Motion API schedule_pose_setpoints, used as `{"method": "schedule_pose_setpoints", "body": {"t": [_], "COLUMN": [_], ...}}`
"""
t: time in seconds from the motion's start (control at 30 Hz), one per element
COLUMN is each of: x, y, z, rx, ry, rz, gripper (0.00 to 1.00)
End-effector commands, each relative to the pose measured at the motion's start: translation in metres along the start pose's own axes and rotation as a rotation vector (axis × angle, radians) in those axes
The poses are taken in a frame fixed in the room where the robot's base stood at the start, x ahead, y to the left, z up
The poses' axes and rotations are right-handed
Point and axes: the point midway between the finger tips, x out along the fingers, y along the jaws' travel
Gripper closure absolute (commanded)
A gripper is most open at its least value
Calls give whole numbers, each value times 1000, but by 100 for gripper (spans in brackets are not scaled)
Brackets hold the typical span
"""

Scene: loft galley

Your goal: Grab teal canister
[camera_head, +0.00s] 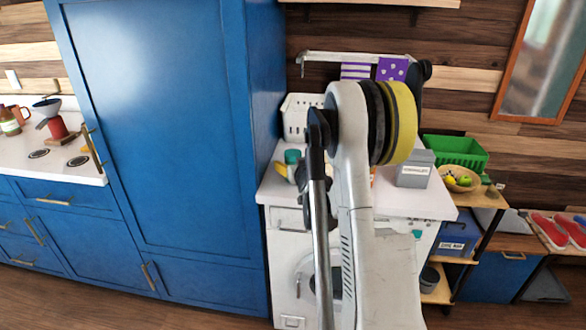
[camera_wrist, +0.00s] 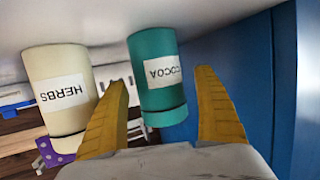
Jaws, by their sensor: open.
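The teal canister (camera_wrist: 157,75), labelled COCOA, appears upside down in the wrist view, in the gap between the two yellow fingers. My gripper (camera_wrist: 162,82) is open, with a visible gap between each finger and the canister. Whether the canister is fully between the fingertips or just beyond them I cannot tell. In the head view a small teal shape (camera_head: 292,156), likely the canister, shows on the white counter left of my arm, with a yellow finger beside it. My arm hides much of that area.
A cream canister (camera_wrist: 62,88) labelled HERBS stands close beside the left finger in the wrist view. The tall blue cabinet (camera_head: 155,120) borders the white counter (camera_head: 430,202) on the left. A white basket (camera_head: 298,118), grey box (camera_head: 415,170) and green crate (camera_head: 455,152) stand nearby.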

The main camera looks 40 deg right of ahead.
Motion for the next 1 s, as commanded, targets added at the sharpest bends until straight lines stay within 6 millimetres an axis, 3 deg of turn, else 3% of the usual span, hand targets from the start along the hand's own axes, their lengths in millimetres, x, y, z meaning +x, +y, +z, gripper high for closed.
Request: {"method": "schedule_pose_setpoints", "body": {"t": [0.07, 0.2, 0.27, 0.3, 0.6, 1.0], "x": [0, 0, -1, -1, -3, -26], "y": [0, 0, 0, 0, 0, 0], "z": [0, 0, 0, 0, -7, -82], "rx": [0, 0, 0, 0, 0, 0], "ry": [0, 0, 0, 0, 0, 0], "rz": [0, 0, 0, 0, 0, 0], "gripper": [20, 62, 80, 84, 85, 85]}}
